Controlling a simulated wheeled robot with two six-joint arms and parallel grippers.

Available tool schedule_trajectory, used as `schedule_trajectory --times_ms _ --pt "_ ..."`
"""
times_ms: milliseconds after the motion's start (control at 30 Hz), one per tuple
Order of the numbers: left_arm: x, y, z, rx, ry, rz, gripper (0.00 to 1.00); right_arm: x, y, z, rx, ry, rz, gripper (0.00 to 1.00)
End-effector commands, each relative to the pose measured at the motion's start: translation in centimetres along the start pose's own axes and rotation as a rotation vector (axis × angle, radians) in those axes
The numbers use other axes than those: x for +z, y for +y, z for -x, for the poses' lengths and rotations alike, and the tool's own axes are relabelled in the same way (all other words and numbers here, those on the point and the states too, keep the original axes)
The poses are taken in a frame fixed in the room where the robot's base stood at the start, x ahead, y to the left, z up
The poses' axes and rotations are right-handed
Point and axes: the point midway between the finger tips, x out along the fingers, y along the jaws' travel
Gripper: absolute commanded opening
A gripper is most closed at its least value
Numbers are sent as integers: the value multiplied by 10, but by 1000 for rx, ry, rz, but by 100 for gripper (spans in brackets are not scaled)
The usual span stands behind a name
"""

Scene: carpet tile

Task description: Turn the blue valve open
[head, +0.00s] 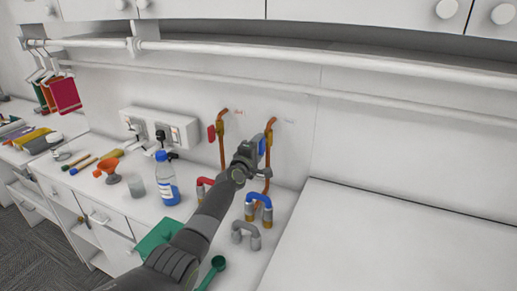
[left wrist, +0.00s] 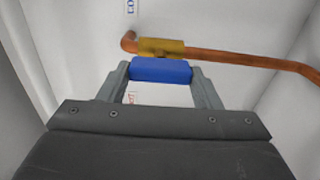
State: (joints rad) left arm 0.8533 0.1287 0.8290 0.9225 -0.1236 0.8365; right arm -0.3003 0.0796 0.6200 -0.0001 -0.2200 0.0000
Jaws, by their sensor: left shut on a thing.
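The blue valve handle (head: 262,147) is on the right-hand copper pipe (head: 268,165) at the back wall. In the left wrist view the blue handle (left wrist: 161,71) lies between my two finger tips, its long side roughly in line with the brass valve body (left wrist: 160,47) and the pipe (left wrist: 245,60). My left gripper (head: 252,152) is shut on the handle; its fingers also show in the left wrist view (left wrist: 160,76). The gripper partly hides the handle and pipe in the head view. My right gripper is not in view.
A red valve handle (head: 211,132) is on the other copper pipe to the left. Red, blue and grey U-shaped pipe pieces stand below. A blue-capped bottle (head: 166,180), an orange funnel (head: 107,168) and a green scoop (head: 213,270) are on the counter. A white rail (head: 330,62) runs above.

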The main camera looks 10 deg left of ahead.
Motion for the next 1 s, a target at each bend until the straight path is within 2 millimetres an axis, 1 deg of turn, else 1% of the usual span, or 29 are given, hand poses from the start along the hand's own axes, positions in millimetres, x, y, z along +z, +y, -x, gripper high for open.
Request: schedule_trajectory --times_ms 33,167,433,567,667,767,1000 --pt "0 -2 0 -3 0 5 62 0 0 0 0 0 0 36" --pt "0 -1 0 -2 0 3 79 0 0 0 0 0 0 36" --pt "0 0 0 -1 0 2 80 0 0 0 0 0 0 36" --pt "0 1 4 -1 0 1 80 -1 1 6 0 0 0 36" --pt "0 2 12 -2 -1 3 80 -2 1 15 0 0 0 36" --pt "0 4 24 -2 0 2 80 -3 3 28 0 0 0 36" --pt "0 4 62 -3 0 2 80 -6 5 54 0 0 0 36"
